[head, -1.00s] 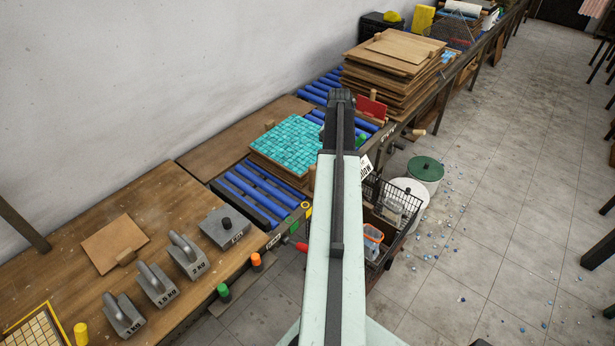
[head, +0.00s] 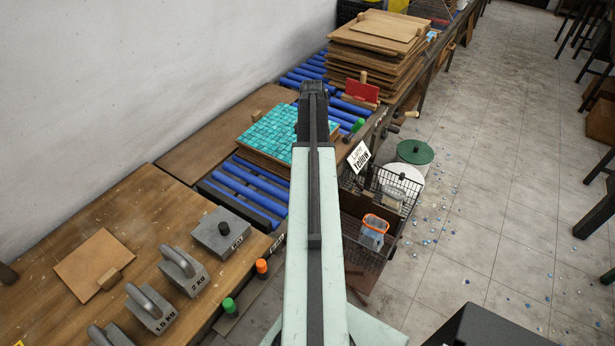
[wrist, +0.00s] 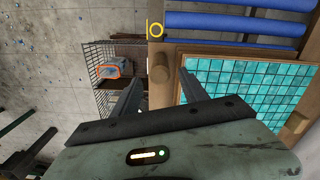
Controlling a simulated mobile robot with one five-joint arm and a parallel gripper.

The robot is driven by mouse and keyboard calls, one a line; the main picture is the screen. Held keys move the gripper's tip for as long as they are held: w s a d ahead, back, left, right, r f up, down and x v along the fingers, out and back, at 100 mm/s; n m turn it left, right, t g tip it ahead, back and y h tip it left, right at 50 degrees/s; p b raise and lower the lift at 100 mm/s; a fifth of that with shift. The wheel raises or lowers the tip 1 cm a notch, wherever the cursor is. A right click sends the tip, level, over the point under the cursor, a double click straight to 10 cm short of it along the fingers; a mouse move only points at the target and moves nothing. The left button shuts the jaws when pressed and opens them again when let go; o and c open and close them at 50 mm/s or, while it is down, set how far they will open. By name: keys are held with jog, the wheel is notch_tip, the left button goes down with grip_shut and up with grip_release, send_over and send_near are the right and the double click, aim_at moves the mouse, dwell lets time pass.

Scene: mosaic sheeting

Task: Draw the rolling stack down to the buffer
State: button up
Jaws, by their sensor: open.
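A low stack of boards topped with turquoise mosaic tiles (head: 268,135) sits on the bench between two runs of blue rollers. It fills the right of the wrist view (wrist: 245,95). A round wooden handle (wrist: 160,70) stands out at the stack's near edge. My gripper (wrist: 160,88) is open, with one finger on each side of the handle as seen from the wrist; I cannot tell if it touches. In the head view my gripper (head: 312,92) hides part of the stack's right side. A red plate with a wooden block (head: 362,90) stands on the far rollers; I cannot tell whether it is the buffer.
Blue rollers (head: 240,190) run on the near side. A tall pile of brown boards (head: 375,50) stands beyond. Grey weights (head: 185,268) and a flat board (head: 95,265) lie on the wooden bench. A wire basket (head: 385,195) hangs at the bench's right edge; tiled floor lies right.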

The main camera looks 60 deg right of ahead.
jog(key=shift+f+b, duration=0.5)
jog(key=shift+f, duration=0.45)
notch_tip(320, 180, down, 8)
jog(key=b, duration=0.8)
jog(key=shift+r, duration=0.15)
grip_shut()
